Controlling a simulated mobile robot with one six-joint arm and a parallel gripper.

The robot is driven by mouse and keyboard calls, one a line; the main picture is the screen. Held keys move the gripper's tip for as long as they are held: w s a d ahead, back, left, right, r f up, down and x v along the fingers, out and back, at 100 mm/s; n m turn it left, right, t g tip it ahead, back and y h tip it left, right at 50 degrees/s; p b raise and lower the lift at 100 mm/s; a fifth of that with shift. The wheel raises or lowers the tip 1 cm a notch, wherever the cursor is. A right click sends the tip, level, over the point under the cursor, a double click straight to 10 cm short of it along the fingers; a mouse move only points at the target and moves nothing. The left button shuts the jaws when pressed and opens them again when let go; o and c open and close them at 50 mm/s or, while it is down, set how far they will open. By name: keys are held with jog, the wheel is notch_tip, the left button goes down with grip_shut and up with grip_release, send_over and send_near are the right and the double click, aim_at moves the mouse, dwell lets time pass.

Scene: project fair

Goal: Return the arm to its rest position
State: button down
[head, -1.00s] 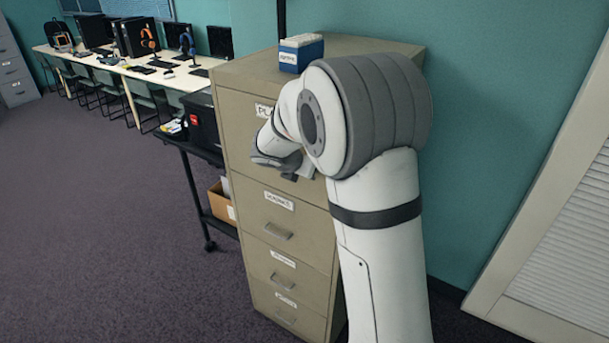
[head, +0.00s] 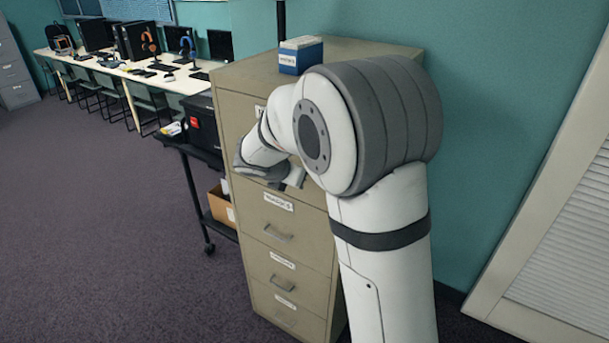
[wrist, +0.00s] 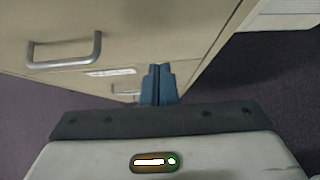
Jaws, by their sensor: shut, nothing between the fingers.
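My arm stands in front of the beige filing cabinet (head: 320,290) in the head view, bent at the elbow. My gripper (head: 290,180) is partly hidden by my own arm, close in front of the upper drawers. In the wrist view the fingers of my gripper (wrist: 158,72) are together and empty. A drawer handle (wrist: 64,52) and a label lie beyond them. The fingers look apart from the cabinet face, though the exact gap is hard to tell. The visible drawers look closed.
A blue and white box (head: 301,55) sits on the cabinet top. A black cart (head: 186,150) with a cardboard box (head: 221,205) stands to the left. A long table (head: 130,68) with computers is at the back left. A louvred white panel (head: 565,230) is at right. The carpet at left is clear.

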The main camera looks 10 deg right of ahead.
jog(key=v, duration=0.9)
jog(key=s+d+f+m+g+y, duration=0.1)
jog(key=s+d+m+y, duration=0.2)
jog(key=s+m, duration=1)
jog(key=s+d+f+m+g+y, duration=0.2)
jog(key=s+d+m+y, duration=0.1)
jog(key=s+m, duration=1)
jog(key=shift+s+d+m+b, duration=0.4)
jog(key=shift+d+m, duration=0.1)
jog(key=shift+d, duration=0.2)
